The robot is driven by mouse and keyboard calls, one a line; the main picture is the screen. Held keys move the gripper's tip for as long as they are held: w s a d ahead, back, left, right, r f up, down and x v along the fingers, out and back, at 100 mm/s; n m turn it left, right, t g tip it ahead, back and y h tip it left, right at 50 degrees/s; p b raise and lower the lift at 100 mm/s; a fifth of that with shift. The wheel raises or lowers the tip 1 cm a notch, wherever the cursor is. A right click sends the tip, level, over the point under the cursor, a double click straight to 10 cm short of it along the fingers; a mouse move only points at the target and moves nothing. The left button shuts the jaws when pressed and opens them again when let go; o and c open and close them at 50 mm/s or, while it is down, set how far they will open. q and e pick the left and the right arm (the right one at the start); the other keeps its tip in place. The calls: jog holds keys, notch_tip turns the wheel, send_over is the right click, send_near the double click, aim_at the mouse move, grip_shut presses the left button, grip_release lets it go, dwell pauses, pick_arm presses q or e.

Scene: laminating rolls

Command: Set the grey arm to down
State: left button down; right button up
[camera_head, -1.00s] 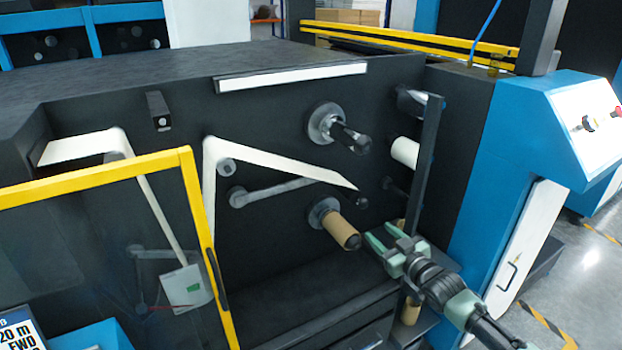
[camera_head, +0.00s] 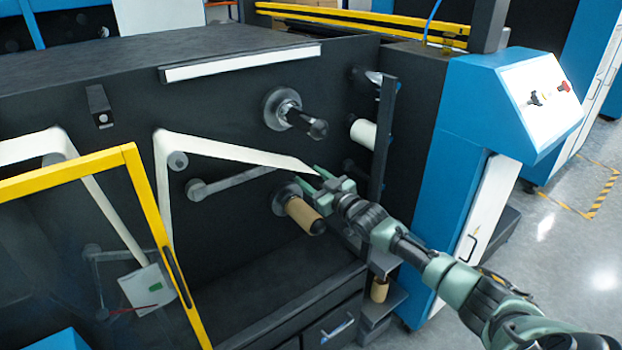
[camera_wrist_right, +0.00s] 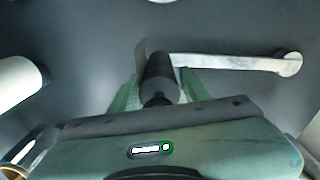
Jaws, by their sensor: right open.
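The grey arm (camera_head: 235,180) is a lever on the dark machine face. It runs from its round pivot at the left, rising slightly to the right, and its far end is hidden behind the white web and my gripper. In the right wrist view the grey arm (camera_wrist_right: 230,62) lies nearly level, with a dark knob (camera_wrist_right: 158,80) at its end. My right gripper (camera_head: 309,175) is open at that end. In the wrist view its fingers (camera_wrist_right: 158,90) stand on either side of the knob; I cannot tell whether they touch it.
A white web (camera_head: 230,151) slants down to the gripper. A brown core (camera_head: 303,215) sits just below the gripper, and a black-tipped spindle (camera_head: 300,118) above. A dark upright post (camera_head: 383,135) and a white roll (camera_head: 362,132) stand close right. A yellow-framed door (camera_head: 160,215) is at left.

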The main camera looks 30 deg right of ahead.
grip_shut()
dwell(1.4)
